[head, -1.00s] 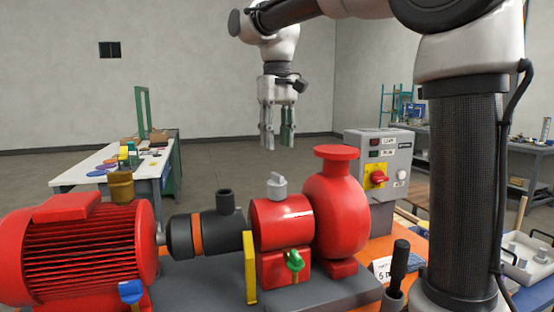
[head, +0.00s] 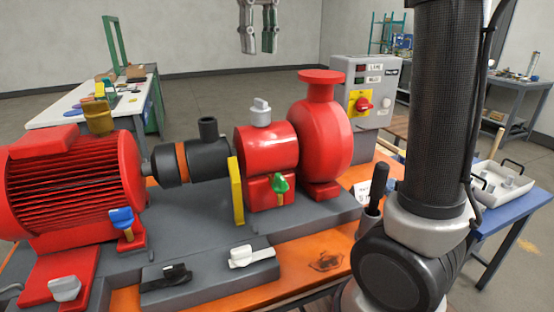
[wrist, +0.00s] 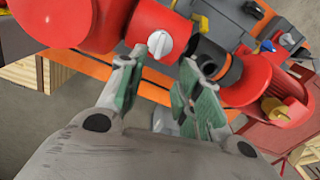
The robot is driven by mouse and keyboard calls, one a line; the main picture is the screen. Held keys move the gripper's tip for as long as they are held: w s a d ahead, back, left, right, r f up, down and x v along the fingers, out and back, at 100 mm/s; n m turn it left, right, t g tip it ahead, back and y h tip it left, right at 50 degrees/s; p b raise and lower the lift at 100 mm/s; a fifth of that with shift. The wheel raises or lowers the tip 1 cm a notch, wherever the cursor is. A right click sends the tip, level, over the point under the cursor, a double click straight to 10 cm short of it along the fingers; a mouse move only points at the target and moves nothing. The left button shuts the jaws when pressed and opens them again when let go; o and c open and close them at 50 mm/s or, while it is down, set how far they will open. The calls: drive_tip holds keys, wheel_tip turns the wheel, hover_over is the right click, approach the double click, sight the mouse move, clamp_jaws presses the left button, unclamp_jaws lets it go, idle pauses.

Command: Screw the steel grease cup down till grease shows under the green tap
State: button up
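The steel grease cup (head: 260,112) is a pale grey winged cap on top of the red bearing housing (head: 262,148). It also shows in the wrist view (wrist: 159,43), beyond my fingertips. The green tap (head: 280,184) sits low on the housing's front, with a short yellow stem below it; I cannot make out any grease there. My gripper (head: 258,46) hangs above and behind the cup in the head picture, fingers pointing down. In the wrist view my gripper (wrist: 158,80) has its green-padded fingers apart with nothing between them, clear of the cup.
The red pump casing (head: 320,130) stands just right of the housing, and the black coupling (head: 192,155) to its left. A brass cup (head: 98,118) and blue tap (head: 122,218) are on the red motor (head: 75,180). A control box (head: 365,95) stands behind right. Space above the cup is clear.

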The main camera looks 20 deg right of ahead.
sight(260, 99)
idle(0.3)
wheel_tip(260, 99, down, 12)
drive_tip(key=shift+f, duration=0.1)
clamp_jaws()
idle(0.5)
